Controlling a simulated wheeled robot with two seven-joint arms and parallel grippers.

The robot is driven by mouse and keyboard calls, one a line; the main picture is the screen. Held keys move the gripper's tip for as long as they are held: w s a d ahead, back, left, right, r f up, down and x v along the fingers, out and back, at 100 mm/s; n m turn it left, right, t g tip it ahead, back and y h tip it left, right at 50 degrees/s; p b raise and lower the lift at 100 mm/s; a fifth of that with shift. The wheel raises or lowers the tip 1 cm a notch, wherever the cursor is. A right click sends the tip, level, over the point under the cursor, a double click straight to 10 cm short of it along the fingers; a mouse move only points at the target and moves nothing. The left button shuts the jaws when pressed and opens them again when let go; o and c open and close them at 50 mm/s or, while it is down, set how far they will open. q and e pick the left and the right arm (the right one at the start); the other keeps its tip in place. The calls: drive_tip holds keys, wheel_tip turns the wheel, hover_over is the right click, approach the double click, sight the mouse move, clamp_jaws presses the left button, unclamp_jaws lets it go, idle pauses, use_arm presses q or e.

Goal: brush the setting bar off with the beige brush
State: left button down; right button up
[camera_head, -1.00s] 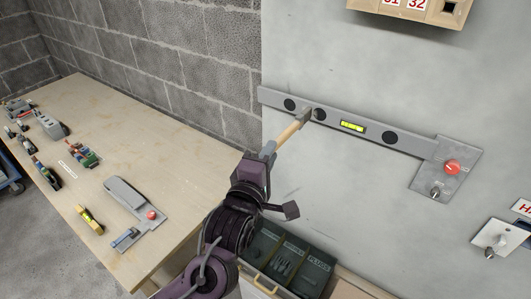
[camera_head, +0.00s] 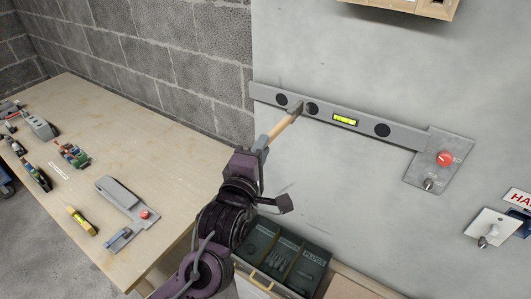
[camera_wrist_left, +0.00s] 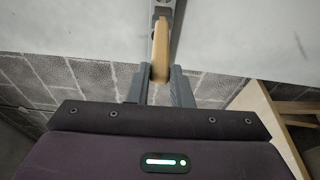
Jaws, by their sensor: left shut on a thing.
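The setting bar (camera_head: 361,125) is a long grey level with dark round holes and a yellow-green vial, fixed on the pale wall and sloping down to the right. My left gripper (camera_head: 262,143) is shut on the beige brush (camera_head: 280,127), whose wooden handle slants up to the right. The brush's dark head (camera_head: 297,108) overlaps the bar near its left holes; I cannot tell if it touches. In the left wrist view, the brush handle (camera_wrist_left: 160,50) stands between my gripper's fingers (camera_wrist_left: 160,85), with the bar (camera_wrist_left: 176,25) behind it. My right gripper is not in view.
A plate with a red knob (camera_head: 445,158) is at the bar's right end. The wooden workbench (camera_head: 150,130) at left carries several tools and a grey device (camera_head: 120,193). Dark bins (camera_head: 285,262) stand below the wall. A wooden box (camera_head: 415,8) hangs above.

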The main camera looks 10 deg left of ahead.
use_arm(q)
drive_tip(key=shift+a, duration=0.1)
drive_tip(key=shift+d, duration=0.25)
idle(0.7)
drive_tip(key=shift+s+d, duration=0.2)
drive_tip(key=shift+d, duration=0.3)
drive_tip(key=shift+s+d, duration=0.2)
drive_tip(key=shift+d, duration=0.3)
